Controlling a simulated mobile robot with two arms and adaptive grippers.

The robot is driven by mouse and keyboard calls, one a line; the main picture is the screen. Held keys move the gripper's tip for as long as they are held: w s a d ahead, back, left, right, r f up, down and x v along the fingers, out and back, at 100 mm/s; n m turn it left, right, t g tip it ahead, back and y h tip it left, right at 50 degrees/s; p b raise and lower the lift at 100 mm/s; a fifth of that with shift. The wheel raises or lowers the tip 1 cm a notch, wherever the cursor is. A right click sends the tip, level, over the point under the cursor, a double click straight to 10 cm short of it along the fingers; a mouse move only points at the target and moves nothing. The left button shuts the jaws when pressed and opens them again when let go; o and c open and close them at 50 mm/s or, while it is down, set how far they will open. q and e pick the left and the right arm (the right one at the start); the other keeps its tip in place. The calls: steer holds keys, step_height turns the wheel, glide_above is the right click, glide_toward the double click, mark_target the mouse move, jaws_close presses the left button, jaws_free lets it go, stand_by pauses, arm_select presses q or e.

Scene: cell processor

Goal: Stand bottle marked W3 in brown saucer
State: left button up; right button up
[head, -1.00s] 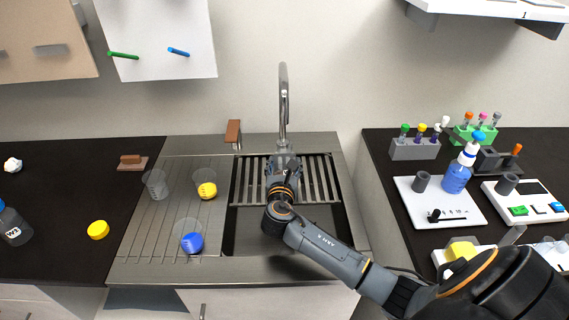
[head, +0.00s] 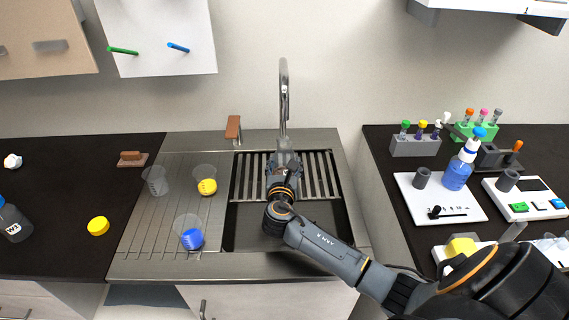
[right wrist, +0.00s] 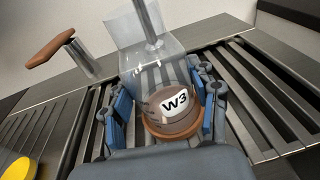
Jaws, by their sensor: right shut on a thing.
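A clear vessel with a white label marked W3 (right wrist: 172,112) sits between the fingers of my right gripper (right wrist: 165,103). The gripper is shut on it, over the slatted part of the sink. A round brown rim (right wrist: 172,138) shows around its near, lower end. I cannot tell whether this rim is the brown saucer or part of the vessel. In the head view my right gripper (head: 284,172) points toward the tap, and its wrist hides most of the vessel. My left gripper is not in view.
The tap (head: 284,95) rises just behind the gripper. Clear beakers (head: 154,181) stand on the drainboard. A dark bottle (head: 14,222) with a label too small to read surely stands at the far left. A blue spray bottle (head: 457,174) and racks stand at right.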

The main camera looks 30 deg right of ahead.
steer(key=o, duration=1.8)
steer(key=shift+c, duration=0.2)
steer(key=v, duration=1.2)
